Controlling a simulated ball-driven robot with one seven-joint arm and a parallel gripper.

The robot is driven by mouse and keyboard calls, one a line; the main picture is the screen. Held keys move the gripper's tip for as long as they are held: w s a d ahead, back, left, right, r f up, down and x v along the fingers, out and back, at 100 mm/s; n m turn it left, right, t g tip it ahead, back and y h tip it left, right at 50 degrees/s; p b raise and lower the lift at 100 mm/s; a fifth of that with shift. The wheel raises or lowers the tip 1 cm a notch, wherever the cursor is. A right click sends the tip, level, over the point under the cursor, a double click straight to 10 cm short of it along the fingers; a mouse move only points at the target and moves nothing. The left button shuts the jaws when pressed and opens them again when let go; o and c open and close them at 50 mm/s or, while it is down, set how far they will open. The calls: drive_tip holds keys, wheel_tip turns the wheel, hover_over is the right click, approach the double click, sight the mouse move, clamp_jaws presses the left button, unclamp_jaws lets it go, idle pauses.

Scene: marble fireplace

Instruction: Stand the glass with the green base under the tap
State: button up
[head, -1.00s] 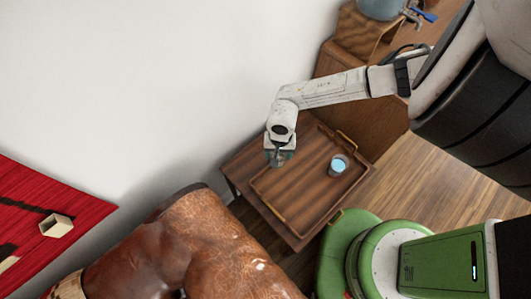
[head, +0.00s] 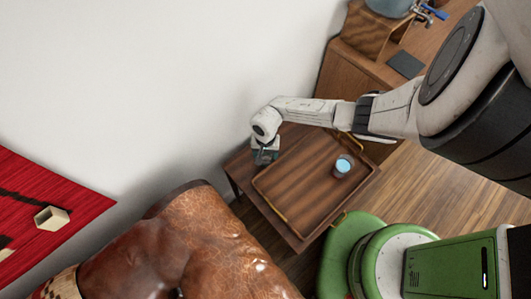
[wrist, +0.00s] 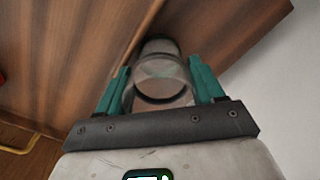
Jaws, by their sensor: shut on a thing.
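My gripper (head: 265,155) is over the far left edge of the low wooden table in the head view. In the wrist view, its teal fingers (wrist: 160,88) are shut on a clear glass (wrist: 160,68). Another glass (head: 343,165), with blue showing inside, stands on the tray, apart from my gripper. The tap (head: 424,15), with a blue lever, is at the top right. A dark square mat (head: 405,64) lies on the cabinet top in front of it.
The wooden tray (head: 280,208) with brass handles lies on the low table (head: 303,243). A wooden cabinet (head: 345,75) stands behind, bearing a wooden stand with a rounded grey vessel (head: 388,6). A brown leather seat (head: 200,245) is in front; a white wall is left.

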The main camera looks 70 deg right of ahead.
drive_tip(key=o, duration=0.8)
drive_tip(key=shift+f, duration=0.1)
drive_tip(key=o, duration=0.4)
